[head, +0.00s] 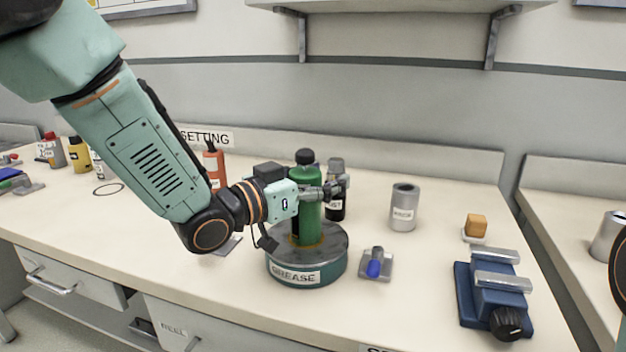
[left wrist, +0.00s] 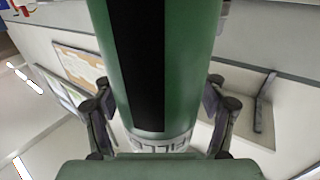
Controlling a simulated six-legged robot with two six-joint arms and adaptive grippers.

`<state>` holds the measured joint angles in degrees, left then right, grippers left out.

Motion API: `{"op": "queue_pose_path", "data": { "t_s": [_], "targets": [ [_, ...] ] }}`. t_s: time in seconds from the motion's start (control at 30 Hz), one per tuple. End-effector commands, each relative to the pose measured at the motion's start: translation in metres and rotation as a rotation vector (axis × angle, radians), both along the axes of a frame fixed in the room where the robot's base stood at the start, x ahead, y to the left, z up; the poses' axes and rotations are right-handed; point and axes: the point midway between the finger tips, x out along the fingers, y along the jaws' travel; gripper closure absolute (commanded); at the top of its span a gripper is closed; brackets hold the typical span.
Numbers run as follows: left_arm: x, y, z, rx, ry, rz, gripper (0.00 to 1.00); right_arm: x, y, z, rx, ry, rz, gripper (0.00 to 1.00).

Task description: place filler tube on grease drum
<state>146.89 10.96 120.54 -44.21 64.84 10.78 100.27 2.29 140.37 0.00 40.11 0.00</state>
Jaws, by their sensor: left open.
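The filler tube (head: 306,205) is green with a black cap and stands upright on the lid of the grease drum (head: 293,277), a low round teal can with a grey top and a GREASE label. My left gripper (head: 322,192) reaches in from the left at the tube's mid-height, and its fingers are open. In the left wrist view, the green tube (left wrist: 195,60) with a black stripe fills the middle, between the two spread fingers (left wrist: 158,118). Whether a finger touches the tube cannot be told. My right gripper is not in view.
A dark bottle (head: 336,195) stands close behind the tube. A grey tin (head: 404,208), a blue-handled tool (head: 375,266) and a blue vise (head: 492,290) are to the right. A red bottle (head: 213,165) stands behind my left arm.

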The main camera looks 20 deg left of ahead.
Motion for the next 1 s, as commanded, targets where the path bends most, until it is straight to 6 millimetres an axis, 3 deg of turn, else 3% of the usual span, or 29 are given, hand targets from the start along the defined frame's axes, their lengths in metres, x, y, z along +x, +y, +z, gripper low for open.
{"op": "queue_pose_path", "data": {
  "t_s": [1.0],
  "targets": [
    [-0.077, 0.051, 0.004, -0.006, -0.001, 0.001, 0.30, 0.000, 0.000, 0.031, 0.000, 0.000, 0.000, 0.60]
  ]
}}
